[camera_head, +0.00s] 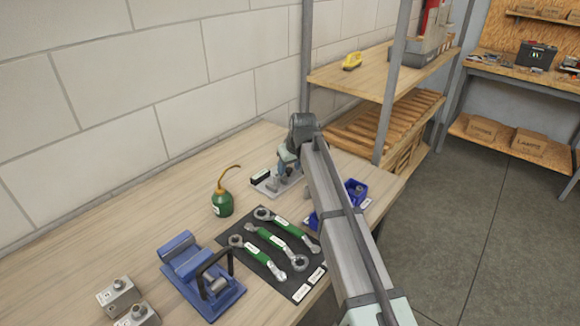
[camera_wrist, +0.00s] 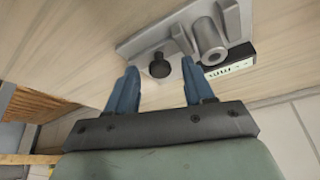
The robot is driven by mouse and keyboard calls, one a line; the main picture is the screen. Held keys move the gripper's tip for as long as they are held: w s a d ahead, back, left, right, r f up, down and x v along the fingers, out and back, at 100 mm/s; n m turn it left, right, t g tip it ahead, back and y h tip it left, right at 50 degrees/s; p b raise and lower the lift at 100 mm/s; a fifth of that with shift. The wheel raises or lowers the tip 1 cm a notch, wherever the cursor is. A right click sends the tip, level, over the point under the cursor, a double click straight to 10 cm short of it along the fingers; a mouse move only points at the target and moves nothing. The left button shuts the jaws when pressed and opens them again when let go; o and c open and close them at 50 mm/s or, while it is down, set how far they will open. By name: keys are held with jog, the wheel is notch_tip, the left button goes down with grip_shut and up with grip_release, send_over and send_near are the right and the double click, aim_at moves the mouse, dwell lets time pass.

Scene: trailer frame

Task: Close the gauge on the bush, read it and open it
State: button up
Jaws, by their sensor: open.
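The gauge (camera_wrist: 141,43) is a grey plate fixture on the bench, with a black round knob (camera_wrist: 160,67) and a small display (camera_wrist: 232,68). In the head view the gauge base (camera_head: 270,187) is partly hidden by my arm. My gripper (camera_wrist: 158,67) is open, with its blue fingertips either side of the knob in the wrist view. I cannot tell whether they touch it. The display's reading is too small to read.
A green oil can (camera_head: 222,203) stands left of the gauge. Several green-handled wrenches (camera_head: 268,243) lie on a dark mat (camera_head: 231,225). A blue vise-like fixture (camera_head: 190,262) and a blue bin (camera_head: 356,190) are near. Bare bench (camera_head: 140,215) lies toward the wall.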

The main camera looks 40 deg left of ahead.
jog(key=c, duration=0.9)
jog(key=shift+s, duration=0.6)
jog(key=shift+c, duration=0.2)
jog(key=o, duration=0.9)
jog(key=shift+o, duration=0.2)
jog(key=v, duration=1.3)
jog(key=shift+r, duration=0.4)
jog(key=shift+d, duration=0.1)
